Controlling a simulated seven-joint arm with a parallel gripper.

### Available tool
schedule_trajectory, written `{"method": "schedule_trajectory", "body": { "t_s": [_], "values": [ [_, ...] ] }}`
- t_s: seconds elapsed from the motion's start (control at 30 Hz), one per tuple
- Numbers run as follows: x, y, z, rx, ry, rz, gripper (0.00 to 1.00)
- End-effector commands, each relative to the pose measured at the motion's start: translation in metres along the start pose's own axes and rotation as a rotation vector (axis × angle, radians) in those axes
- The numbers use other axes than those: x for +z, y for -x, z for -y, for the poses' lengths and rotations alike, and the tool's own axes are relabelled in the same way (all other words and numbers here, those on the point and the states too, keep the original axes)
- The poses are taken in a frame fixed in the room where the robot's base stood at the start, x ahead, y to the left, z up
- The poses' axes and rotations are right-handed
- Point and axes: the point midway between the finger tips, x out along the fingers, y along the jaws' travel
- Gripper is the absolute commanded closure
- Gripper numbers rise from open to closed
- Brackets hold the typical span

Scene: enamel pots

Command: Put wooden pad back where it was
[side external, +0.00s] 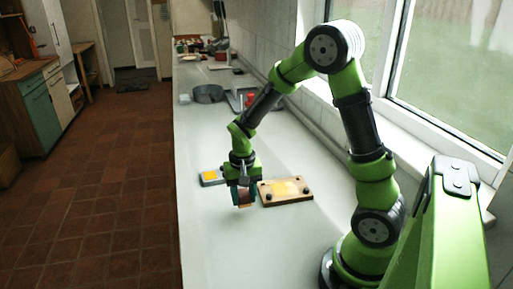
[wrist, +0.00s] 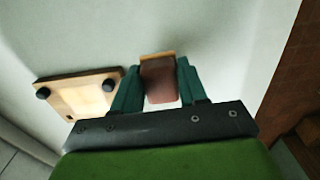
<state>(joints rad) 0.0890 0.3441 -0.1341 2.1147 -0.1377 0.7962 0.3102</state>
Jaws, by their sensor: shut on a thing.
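My gripper (side external: 244,196) points down over the counter, left of a wooden board. In the wrist view its green fingers (wrist: 161,88) are shut on a small block, probably the wooden pad (wrist: 160,84), with a reddish-brown face and a light wooden edge. In the side view the pad (side external: 244,199) is partly hidden by the fingers. It is low over the counter; I cannot tell whether it touches. The wooden board (side external: 299,196), with a pale yellow middle and dark knobs, lies close to the right of my gripper; it also shows in the wrist view (wrist: 65,84).
A grey box with a yellow top (side external: 210,177) stands just behind and left of my gripper. A dark pot (side external: 208,94) and red items (side external: 250,98) are farther back on the white counter (side external: 215,250). The counter in front is clear; its left edge drops to the tiled floor.

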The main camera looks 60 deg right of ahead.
Motion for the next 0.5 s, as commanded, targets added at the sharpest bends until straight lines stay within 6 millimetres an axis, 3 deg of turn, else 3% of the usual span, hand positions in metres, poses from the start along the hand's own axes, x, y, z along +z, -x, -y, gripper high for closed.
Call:
{"method": "schedule_trajectory", "body": {
  "t_s": [0.2,0.5],
  "values": [
    [-0.041,-0.005,0.026,0.001,0.0,0.0,0.82],
    [-0.061,-0.008,0.039,0.001,0.001,0.0,0.82]
  ]
}}
